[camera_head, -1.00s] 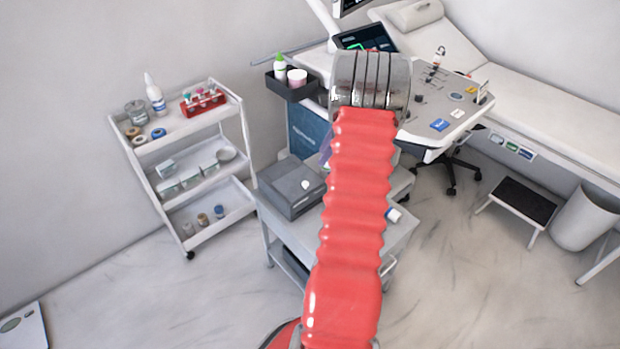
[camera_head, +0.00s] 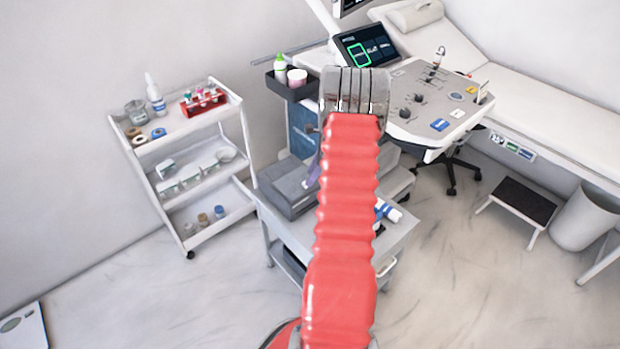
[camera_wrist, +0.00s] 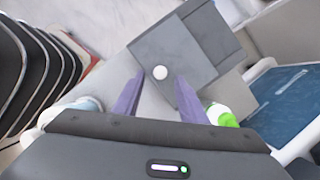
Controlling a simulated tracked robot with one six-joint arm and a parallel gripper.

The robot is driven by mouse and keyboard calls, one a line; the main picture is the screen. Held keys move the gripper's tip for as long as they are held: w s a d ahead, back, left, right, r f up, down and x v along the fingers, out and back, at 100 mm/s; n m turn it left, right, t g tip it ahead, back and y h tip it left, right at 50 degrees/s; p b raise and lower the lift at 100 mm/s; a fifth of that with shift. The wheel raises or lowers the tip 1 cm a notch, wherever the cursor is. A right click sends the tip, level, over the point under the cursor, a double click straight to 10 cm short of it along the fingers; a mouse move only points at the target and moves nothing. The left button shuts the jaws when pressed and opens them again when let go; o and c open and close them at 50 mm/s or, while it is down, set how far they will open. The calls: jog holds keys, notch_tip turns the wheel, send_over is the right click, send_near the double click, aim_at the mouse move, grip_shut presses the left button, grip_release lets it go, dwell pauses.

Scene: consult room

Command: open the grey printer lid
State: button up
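The grey printer (camera_head: 283,190) sits on the low cart, and its lid looks down. In the wrist view the printer's grey top (camera_wrist: 205,40) carries a round white knob (camera_wrist: 160,72). My gripper (camera_wrist: 160,78) is open, with its two purple fingers apart and the knob showing between their tips. I cannot tell whether either finger touches it. In the head view one purple finger (camera_head: 313,172) shows at the printer's right side. My red arm hides the knob and part of the printer there.
The grey cart top (camera_head: 290,230) holds a white and blue bottle (camera_head: 390,211) to the right of my arm. The ultrasound console (camera_head: 425,105) stands behind it, with a black tray (camera_head: 290,90) of bottles. A white shelf trolley (camera_head: 178,143) stands left.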

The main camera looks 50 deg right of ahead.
aim_at(298, 180)
jog(key=shift+x, duration=1.65)
jog(key=shift+c, duration=0.5)
grip_shut()
